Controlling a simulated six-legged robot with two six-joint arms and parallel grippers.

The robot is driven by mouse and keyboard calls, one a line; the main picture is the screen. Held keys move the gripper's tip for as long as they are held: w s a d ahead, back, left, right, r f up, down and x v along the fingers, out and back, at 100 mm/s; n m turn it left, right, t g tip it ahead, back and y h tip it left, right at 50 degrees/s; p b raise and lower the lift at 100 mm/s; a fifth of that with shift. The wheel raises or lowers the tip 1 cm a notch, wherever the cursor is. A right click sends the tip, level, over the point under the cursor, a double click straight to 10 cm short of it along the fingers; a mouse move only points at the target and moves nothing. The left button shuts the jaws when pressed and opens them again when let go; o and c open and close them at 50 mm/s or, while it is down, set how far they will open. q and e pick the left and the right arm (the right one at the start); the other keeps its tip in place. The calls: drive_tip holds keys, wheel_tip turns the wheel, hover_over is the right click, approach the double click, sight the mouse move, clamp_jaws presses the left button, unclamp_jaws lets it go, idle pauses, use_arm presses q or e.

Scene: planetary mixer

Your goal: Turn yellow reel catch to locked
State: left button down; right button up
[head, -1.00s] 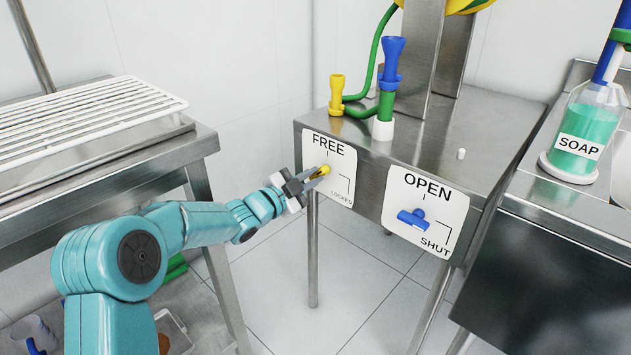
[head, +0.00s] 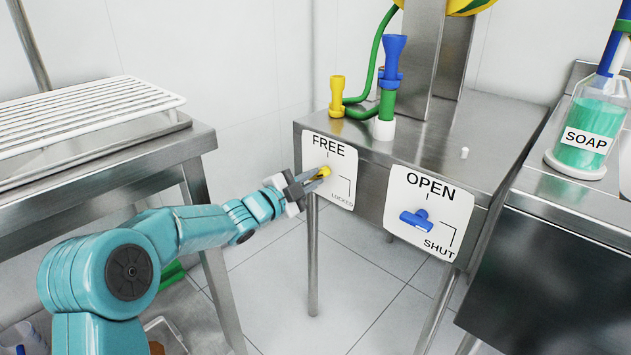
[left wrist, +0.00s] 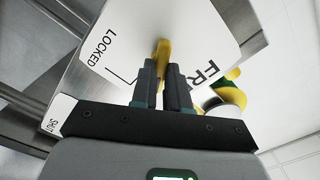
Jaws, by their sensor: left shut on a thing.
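The yellow reel catch (head: 325,171) is on a white plate (head: 341,150) marked FREE at the top and LOCKED at the lower right. The plate is on the front of the steel stand. My left gripper (head: 315,178) is shut on the catch. In the left wrist view the catch (left wrist: 163,50) shows between the two dark fingers of the gripper (left wrist: 162,80), with the LOCKED corner line to its left and FREE to its right. The fingers hide part of the catch, so its exact angle is hard to tell. My right gripper is not in view.
A blue handle (head: 417,218) sits on the OPEN/SHUT plate (head: 453,201) to the right. Yellow (head: 337,92) and blue (head: 392,55) nozzles stand on top. A steel table with a white rack (head: 80,112) is at left. A soap bottle (head: 588,125) is at right.

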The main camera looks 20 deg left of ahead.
use_arm(q)
drive_tip(key=shift+f+m+b, duration=0.2)
drive_tip(key=shift+m+b, duration=1.35)
drive_tip(key=shift+m, duration=0.05)
drive_tip(key=shift+r, duration=0.1)
drive_tip(key=m, duration=0.3)
drive_tip(key=c, duration=1)
unclamp_jaws()
drive_tip(key=shift+m, duration=0.3)
drive_tip(key=shift+s, duration=0.15)
drive_tip(key=v, duration=0.6)
drive_tip(key=shift+s+a, duration=0.15)
drive_tip(key=shift+s, duration=0.2)
drive_tip(key=shift+r, duration=0.1)
